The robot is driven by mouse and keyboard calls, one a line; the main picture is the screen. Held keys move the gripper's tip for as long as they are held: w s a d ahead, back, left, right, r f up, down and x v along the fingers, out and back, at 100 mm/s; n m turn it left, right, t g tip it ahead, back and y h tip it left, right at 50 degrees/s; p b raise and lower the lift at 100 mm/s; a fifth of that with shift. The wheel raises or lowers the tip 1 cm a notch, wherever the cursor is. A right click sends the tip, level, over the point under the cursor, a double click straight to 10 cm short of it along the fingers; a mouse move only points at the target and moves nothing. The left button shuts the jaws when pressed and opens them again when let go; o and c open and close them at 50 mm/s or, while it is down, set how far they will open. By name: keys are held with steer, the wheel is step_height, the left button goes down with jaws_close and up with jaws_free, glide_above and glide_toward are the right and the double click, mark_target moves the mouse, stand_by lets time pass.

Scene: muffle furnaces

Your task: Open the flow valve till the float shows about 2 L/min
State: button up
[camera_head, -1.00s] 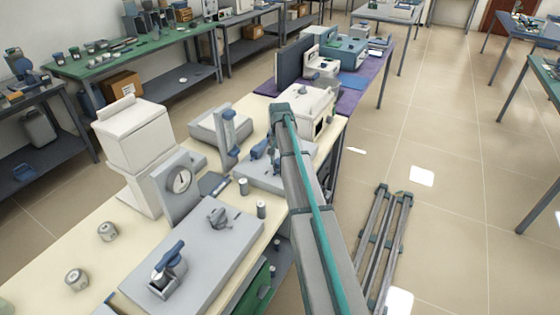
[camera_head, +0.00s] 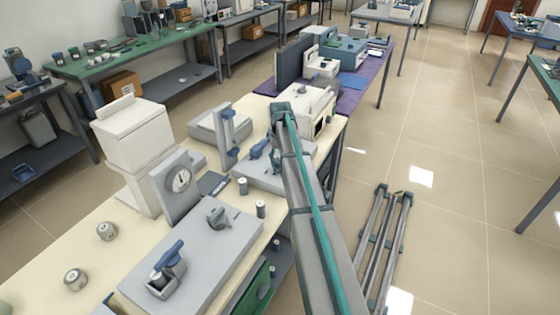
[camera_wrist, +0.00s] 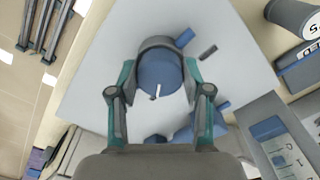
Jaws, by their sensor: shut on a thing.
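In the wrist view my gripper (camera_wrist: 159,78) is closed around a round blue knob (camera_wrist: 158,68) with a short white mark on its face. The knob sits above a pale grey plate (camera_wrist: 90,95). A panel with a printed scale (camera_wrist: 284,155) is partly in view at the lower right; I cannot read a float level on it. In the head view the upright flow meter (camera_head: 229,135) with a blue tube stands left of my arm, too small to read. My arm hides the gripper and knob there.
A round dial gauge (camera_head: 181,180) stands on the cream bench, near a grey box with a blue lever (camera_head: 170,255). Small cylinders (camera_head: 261,208) stand close to my arm. A white furnace (camera_head: 134,135) is at the left.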

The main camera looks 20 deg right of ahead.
steer(key=shift+n, duration=2)
steer(key=o, duration=1.2)
steer(key=shift+c, duration=0.2)
steer(key=shift+r, duration=0.15)
step_height(320, 180, up, 12)
